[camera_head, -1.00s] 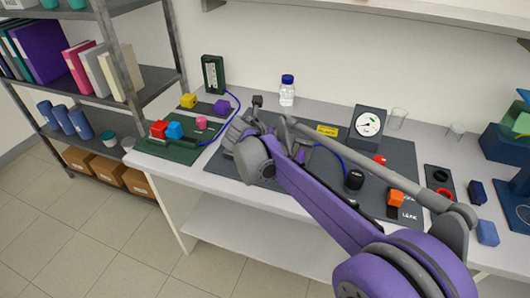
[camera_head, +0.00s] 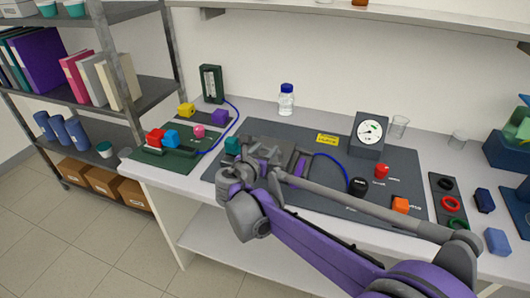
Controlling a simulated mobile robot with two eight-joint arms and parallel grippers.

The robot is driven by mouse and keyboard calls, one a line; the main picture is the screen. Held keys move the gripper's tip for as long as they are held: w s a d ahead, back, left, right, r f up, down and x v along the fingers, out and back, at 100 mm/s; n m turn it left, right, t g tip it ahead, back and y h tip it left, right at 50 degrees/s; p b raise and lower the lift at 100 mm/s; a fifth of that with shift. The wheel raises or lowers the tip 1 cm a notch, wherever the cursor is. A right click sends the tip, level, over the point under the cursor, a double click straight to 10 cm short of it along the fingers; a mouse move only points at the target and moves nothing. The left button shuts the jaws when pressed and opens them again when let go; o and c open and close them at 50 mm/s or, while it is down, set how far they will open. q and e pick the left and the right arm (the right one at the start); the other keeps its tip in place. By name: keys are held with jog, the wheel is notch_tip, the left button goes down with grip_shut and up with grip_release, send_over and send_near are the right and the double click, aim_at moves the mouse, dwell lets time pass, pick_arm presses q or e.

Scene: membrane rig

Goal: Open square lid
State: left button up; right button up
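My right arm reaches in from the lower right. My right gripper (camera_head: 268,160) is over the left part of the large dark grey mat (camera_head: 325,200). A dark grey blocky fixture (camera_head: 270,143), probably the one with the square lid, sits there, partly hidden behind the gripper and wrist. I cannot make out the lid's edge or whether it is raised. The fingers blend with the grey fixture, so contact and opening are unclear. A teal block (camera_head: 232,146) shows just left of the fixture. My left gripper is not in view.
A blue tube runs to a black knob (camera_head: 358,186). A bottle (camera_head: 286,100) stands behind. A green mat (camera_head: 180,160) with coloured blocks lies left.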

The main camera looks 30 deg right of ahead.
pick_arm(q)
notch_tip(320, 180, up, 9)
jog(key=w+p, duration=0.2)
jog(key=p, duration=0.5)
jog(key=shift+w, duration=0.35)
pick_arm(e)
notch_tip(320, 180, up, 12)
jog(key=s+a, duration=0.1)
jog(key=shift+s+a, duration=0.2)
jog(key=shift+a, duration=0.15)
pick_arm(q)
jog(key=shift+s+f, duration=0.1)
pick_arm(e)
jog(key=shift+f, duration=0.1)
